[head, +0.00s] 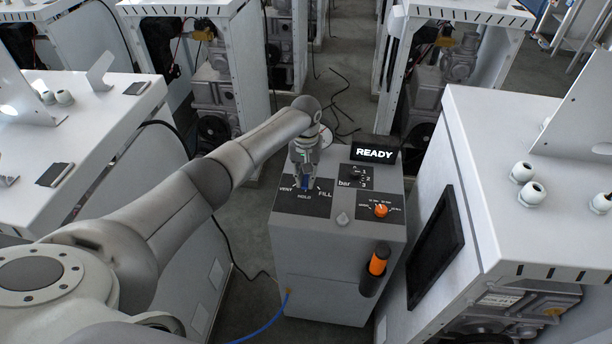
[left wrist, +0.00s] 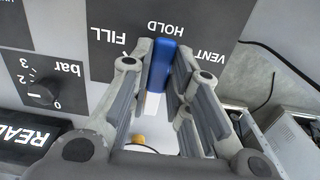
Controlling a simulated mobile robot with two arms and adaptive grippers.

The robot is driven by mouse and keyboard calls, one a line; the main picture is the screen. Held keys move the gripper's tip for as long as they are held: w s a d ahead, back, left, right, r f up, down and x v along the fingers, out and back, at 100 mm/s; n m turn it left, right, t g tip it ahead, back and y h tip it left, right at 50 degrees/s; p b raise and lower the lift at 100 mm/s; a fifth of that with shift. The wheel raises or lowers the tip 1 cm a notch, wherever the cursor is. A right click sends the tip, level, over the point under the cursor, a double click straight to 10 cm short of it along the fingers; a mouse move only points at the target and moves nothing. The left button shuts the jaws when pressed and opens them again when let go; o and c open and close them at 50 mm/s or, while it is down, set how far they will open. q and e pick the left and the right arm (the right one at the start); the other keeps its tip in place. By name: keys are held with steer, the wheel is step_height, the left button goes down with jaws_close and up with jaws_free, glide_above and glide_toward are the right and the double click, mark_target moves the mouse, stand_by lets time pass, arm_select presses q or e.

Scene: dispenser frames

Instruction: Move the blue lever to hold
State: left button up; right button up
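The blue lever (left wrist: 162,66) is on the dark panel with VENT, HOLD and FILL labels (head: 320,209) on top of the grey dispenser cabinet (head: 330,243). In the left wrist view its visible end points at the HOLD label, between FILL and VENT. My left gripper (head: 305,184) is over this panel, with its fingers on both sides of the lever. In the left wrist view the fingers (left wrist: 163,62) appear closed against the lever's sides. The lever's base is partly hidden by the fingers. My right gripper is not in view.
A READY display (head: 374,153) stands at the cabinet's back. A bar knob (head: 353,177) and an orange knob (head: 381,210) are right of the lever panel. An orange-and-black handle (head: 377,266) is on the front. White cabinets stand close on both sides.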

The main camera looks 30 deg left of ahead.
mark_target(306, 180)
arm_select(q)
steer(key=o, duration=0.4)
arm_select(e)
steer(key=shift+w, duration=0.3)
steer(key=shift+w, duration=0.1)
arm_select(q)
steer(key=shift+r, duration=0.15)
step_height(306, 180, up, 12)
